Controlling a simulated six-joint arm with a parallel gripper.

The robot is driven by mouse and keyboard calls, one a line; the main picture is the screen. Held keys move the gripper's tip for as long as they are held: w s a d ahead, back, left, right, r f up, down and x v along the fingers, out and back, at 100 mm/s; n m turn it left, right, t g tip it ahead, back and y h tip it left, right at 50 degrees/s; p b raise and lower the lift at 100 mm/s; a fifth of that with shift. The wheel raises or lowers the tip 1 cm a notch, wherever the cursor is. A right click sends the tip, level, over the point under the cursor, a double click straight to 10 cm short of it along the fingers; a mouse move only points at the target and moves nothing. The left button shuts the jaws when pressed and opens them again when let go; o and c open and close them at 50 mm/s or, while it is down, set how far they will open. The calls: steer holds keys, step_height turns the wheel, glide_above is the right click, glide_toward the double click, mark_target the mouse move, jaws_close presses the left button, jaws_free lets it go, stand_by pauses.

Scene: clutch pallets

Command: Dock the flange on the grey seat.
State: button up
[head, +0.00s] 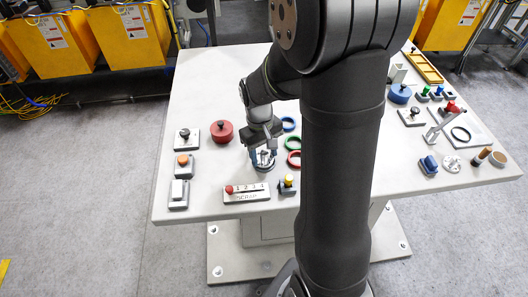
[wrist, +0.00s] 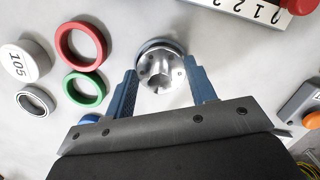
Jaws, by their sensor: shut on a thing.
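The flange (wrist: 158,72) is a silvery metal part with a round hub and small holes, between the two blue fingers of my gripper (wrist: 163,78) in the wrist view. My gripper (head: 263,156) is shut on the flange, low over the table in the head view. A dark grey round base, which I take to be the seat (head: 262,168), shows directly under the flange. Its dark rim (wrist: 160,43) also shows behind the flange in the wrist view. The flange hides most of it, and I cannot tell whether the two touch.
A red ring (wrist: 81,45), a green ring (wrist: 85,88) and a white cylinder marked 105 (wrist: 25,61) lie to one side. A numbered slider panel (head: 247,194) and a yellow button box (head: 288,184) stand near the front edge. A red round pot (head: 222,132) stands left of my gripper.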

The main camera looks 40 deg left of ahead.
steer(key=shift+f, duration=0.4)
stand_by(0.5)
steer(key=o, duration=0.9)
step_height(320, 180, up, 11)
steer(key=a, duration=0.1)
steer(key=shift+w+a, duration=0.25)
steer(key=shift+a, duration=0.05)
steer(key=shift+f, duration=0.15)
stand_by(0.3)
steer(key=f, duration=0.3)
steer(key=d+f, duration=0.1)
steer(key=f, duration=0.5)
steer(key=shift+s+d, duration=0.15)
steer(key=shift+s, duration=0.05)
steer(key=shift+r, duration=0.1)
